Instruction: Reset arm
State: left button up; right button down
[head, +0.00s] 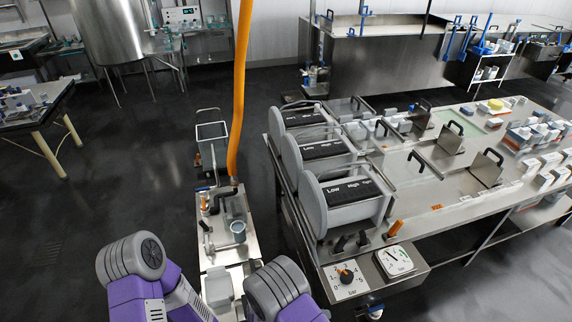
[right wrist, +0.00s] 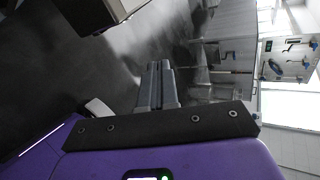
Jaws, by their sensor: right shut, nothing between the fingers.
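My right gripper (right wrist: 157,85) shows in the right wrist view with its two grey fingers together and nothing between them. The fingers point away over a dark floor, apart from any object. In the head view, my two purple arms come in at the bottom, and I cannot make out the fingers of either gripper there. My left gripper is not in view. The cheese press bench (head: 430,220) stands to the right of my arms, with grey cylinders (head: 345,200) marked Low and High, a bar dial (head: 346,279) and a gauge (head: 394,261).
A narrow steel cart (head: 215,259) with a small grey cup (head: 238,231) stands just ahead of my arms. An orange hose (head: 239,90) hangs above it. A table (head: 35,113) stands far left. The dark floor (head: 95,200) between is clear.

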jog(key=s+d+f+m+g+y, duration=0.2)
jog(key=s+f+m+g+y, duration=0.25)
jog(key=s+m, duration=0.4)
jog(key=s+a+f+m+g+y, duration=0.1)
jog(key=s+a+m+y, duration=0.3)
jog(key=m, duration=0.5)
jog(key=s+a+f+m+g+y, duration=0.1)
jog(key=s+a+m+y, duration=0.1)
jog(key=m+y, duration=0.5)
jog(key=w+d+m+t, duration=0.1)
jog(key=m, duration=0.4)
jog(key=w+d+r+m+t, duration=0.1)
jog(key=m+t, duration=0.1)
jog(key=m, duration=0.3)
jog(key=w+d+m+t, duration=0.1)
jog(key=m, duration=0.4)
jog(key=shift+w+r+t+y, duration=0.15)
jog(key=shift+r+t+y, duration=0.1)
jog(key=shift+r+y, duration=0.1)
